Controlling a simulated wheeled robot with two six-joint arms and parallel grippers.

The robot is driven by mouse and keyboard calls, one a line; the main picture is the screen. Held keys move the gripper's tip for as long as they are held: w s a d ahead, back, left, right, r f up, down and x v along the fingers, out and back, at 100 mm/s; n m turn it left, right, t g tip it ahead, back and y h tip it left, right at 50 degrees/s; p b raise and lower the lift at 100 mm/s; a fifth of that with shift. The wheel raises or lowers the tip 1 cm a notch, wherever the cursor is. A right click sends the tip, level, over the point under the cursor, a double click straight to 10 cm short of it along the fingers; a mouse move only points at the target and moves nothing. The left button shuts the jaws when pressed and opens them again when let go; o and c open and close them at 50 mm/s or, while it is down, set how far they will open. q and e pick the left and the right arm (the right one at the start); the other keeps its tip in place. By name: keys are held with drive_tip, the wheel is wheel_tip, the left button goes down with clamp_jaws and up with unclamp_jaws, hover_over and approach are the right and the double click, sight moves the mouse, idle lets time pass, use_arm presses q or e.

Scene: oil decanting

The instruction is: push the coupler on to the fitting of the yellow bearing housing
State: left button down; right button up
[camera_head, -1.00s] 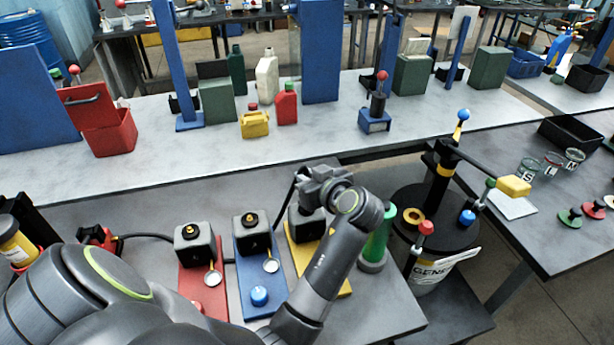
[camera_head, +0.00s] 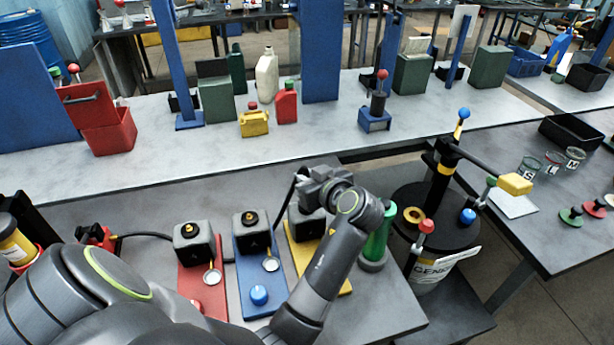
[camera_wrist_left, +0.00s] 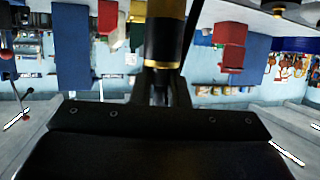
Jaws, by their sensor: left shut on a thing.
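The yellow bearing housing is a dark block (camera_head: 306,226) on a yellow plate (camera_head: 299,262), at the right end of a row of three. My left gripper (camera_head: 318,182) is directly above it and covers its top, so the fitting is hidden. In the left wrist view my left gripper (camera_wrist_left: 166,84) is shut on the coupler (camera_wrist_left: 165,42), a dark cylinder with gold bands. Its far end runs out of the picture at the top, against a brass-coloured part. I cannot tell whether the coupler is seated on the fitting. My right gripper is not in view.
The blue-plated housing (camera_head: 252,234) and red-plated housing (camera_head: 195,243) stand to the left, with brass fittings on top. A green cylinder (camera_head: 376,245) stands close at right, beside my forearm. A black hose (camera_head: 150,236) runs behind the housings. A drum with a pump (camera_head: 437,215) is farther right.

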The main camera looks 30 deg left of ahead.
use_arm(q)
drive_tip(key=shift+f+b, duration=0.55)
drive_tip(key=shift+f, duration=0.15)
drive_tip(key=c, duration=1.3)
unclamp_jaws()
drive_tip(key=shift+r, duration=0.1)
